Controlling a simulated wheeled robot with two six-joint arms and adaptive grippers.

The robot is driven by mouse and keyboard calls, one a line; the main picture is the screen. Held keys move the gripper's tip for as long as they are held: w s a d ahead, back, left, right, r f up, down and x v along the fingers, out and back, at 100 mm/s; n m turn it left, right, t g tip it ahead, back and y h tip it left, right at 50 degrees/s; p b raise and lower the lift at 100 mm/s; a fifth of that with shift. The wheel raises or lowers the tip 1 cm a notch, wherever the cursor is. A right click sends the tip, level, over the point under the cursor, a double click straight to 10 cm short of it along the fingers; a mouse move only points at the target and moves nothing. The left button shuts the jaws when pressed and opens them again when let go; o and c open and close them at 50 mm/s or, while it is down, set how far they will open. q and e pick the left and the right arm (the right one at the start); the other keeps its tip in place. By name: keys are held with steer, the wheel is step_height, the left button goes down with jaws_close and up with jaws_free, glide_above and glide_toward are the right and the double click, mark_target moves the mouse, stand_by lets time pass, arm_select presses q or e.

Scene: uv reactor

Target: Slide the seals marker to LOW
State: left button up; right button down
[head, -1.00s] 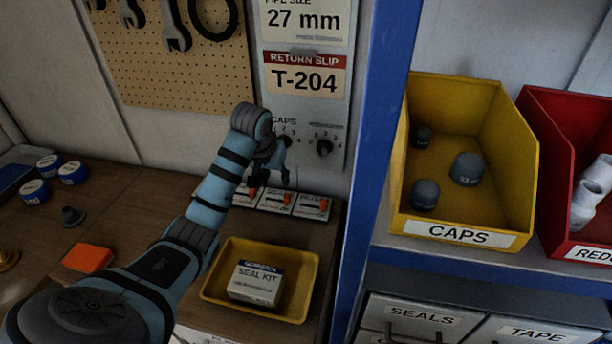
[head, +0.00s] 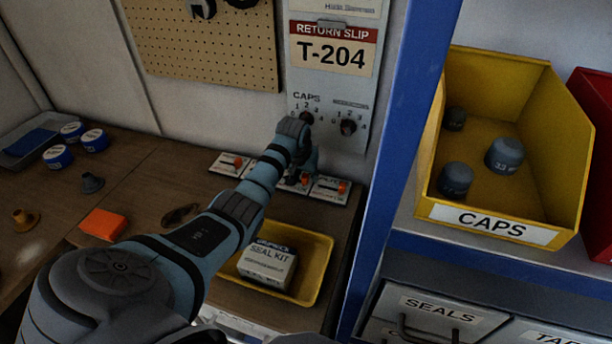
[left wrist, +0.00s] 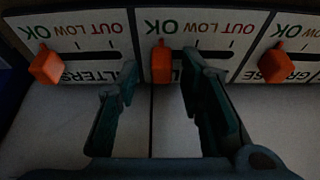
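My left gripper (left wrist: 160,72) is open, with one finger on each side of this marker and visible gaps. In the head view my left gripper (head: 298,172) is over the middle panel and covers most of it. My right gripper is not in view.
The FILTERS marker (left wrist: 46,65) and GREASE marker (left wrist: 276,64) stand at OK beside the fingers. A yellow tray (head: 318,270) with a seal kit box (head: 268,265) lies in front of the panels. A blue post (head: 395,150) stands to the right.

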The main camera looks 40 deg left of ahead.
arm_select(q)
steer(key=shift+s+r, duration=0.3)
steer(key=shift+s, duration=0.05)
steer(key=shift+c, duration=0.4)
steer(key=shift+s, duration=0.1)
steer(key=c, duration=0.4)
jaws_close()
steer(key=shift+d, duration=0.1)
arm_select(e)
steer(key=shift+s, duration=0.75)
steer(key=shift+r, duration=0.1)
